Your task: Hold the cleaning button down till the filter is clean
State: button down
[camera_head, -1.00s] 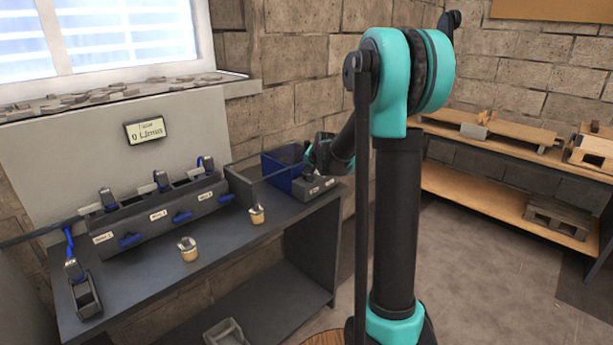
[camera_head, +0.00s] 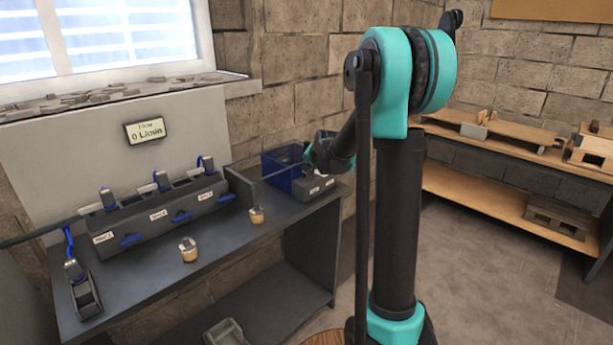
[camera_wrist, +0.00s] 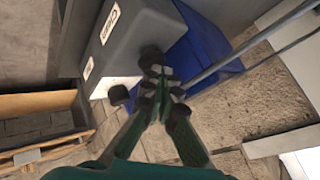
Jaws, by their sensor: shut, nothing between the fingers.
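A grey control box (camera_head: 316,187) stands at the right end of the bench. In the wrist view the box (camera_wrist: 130,40) has a white label reading "Clean" (camera_wrist: 110,23) and a second label too small to read. A dark round button (camera_wrist: 151,55) is on the box, close to the fingertips, and another dark knob (camera_wrist: 118,95) is beside it. My gripper (camera_wrist: 160,76) is shut and empty, its tips at the first button; I cannot tell whether they touch it. In the head view my gripper (camera_head: 307,168) is small and above the box. I cannot identify the filter.
A blue bin (camera_head: 283,168) stands beside the box. A display (camera_head: 145,130) reads 0 L/min. A dark manifold (camera_head: 160,213) with blue levers and labels lies along the bench. Shelves (camera_head: 490,205) line the right wall.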

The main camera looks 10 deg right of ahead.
jog(key=shift+r, duration=0.7)
jog(key=shift+r, duration=2.55)
jog(key=s+d+f+n+g, duration=0.1)
jog(key=s+f, duration=0.5)
jog(key=s, duration=0.7)
jog(key=s+d+f+n+g+h, duration=0.1)
jog(key=s+f, duration=0.5)
jog(key=s, duration=0.8)
jog(key=s+d+f+n+g+h, duration=0.1)
jog(key=s+f+n, duration=0.3)
jog(key=s, duration=1)
notch_tip(320, 180, down, 2)
jog(key=shift+d+n+g, duration=0.3)
jog(key=shift+d+g, duration=0.15)
jog(key=shift+g, duration=0.45)
